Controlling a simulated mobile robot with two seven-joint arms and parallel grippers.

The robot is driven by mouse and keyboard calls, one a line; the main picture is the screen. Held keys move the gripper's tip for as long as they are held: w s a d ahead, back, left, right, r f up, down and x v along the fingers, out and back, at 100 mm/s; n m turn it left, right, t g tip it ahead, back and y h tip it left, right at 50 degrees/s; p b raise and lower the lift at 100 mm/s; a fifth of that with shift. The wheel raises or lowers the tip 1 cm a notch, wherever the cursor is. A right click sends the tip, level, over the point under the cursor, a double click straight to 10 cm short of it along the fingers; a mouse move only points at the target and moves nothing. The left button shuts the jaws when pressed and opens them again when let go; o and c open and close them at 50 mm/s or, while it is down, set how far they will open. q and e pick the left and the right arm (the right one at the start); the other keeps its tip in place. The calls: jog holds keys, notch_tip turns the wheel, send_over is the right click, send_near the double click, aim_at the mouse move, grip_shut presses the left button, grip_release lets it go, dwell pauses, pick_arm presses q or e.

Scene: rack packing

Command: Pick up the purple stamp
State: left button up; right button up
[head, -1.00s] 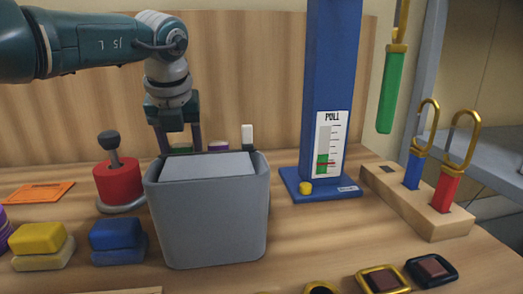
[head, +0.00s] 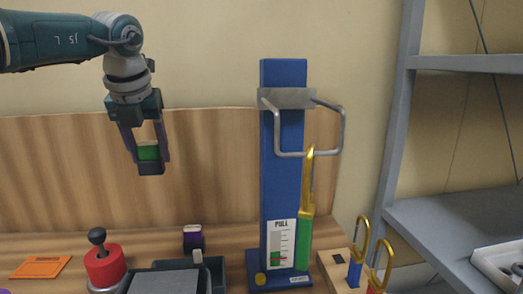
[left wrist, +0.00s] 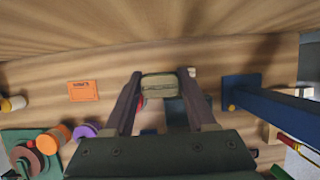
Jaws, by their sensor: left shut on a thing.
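In the head view my left gripper (head: 150,161) is raised in front of the wooden back panel. It is shut on a green-and-black stamp (head: 148,153), held in the air above the table. In the left wrist view this held stamp (left wrist: 159,87) looks olive and sits between the fingertips. My right gripper is not in view.
A blue post (head: 283,190) with a metal handle and a hanging green-handled hook stands to the right. A red knobbed object (head: 104,266) and an orange card (head: 40,267) lie left. A wooden block (head: 335,275) holds blue and red looped pieces. Grey shelves (head: 450,215) stand far right.

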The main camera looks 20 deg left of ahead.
pick_arm(q)
jog(key=shift+r, duration=0.4)
jog(key=shift+d+r+m, duration=0.1)
jog(key=shift+d+m, duration=0.2)
jog(key=shift+m, duration=0.1)
jog(key=s+d+r+m+g+h+p, duration=0.1)
jog(key=s+d+r+m+h, duration=0.15)
jog(key=d+m, duration=0.65)
jog(key=s+d+r+m+g+h+p, duration=0.1)
jog(key=s+d+r+m+h, duration=0.2)
jog(key=d+m, duration=0.6)
jog(key=s+d+r+m+g+y, duration=0.25)
jog(key=s+m, duration=0.35)
jog(key=m, duration=0.6)
jog(key=s+d+r+m+g+y, duration=0.15)
jog(key=s+m+g, duration=0.35)
jog(key=m, duration=0.7)
jog(key=s+r+p, duration=0.3)
jog(key=r+p, duration=1.5)
jog(key=p, duration=0.1)
jog(key=s+r+t+p, duration=0.1)
jog(key=s+r+p, duration=0.2)
jog(key=r+p, duration=1.5)
jog(key=shift+s+d+r+n+h+p, duration=0.25)
jog(key=shift+n+h+p, duration=0.1)
jog(key=shift+p, duration=0.5)
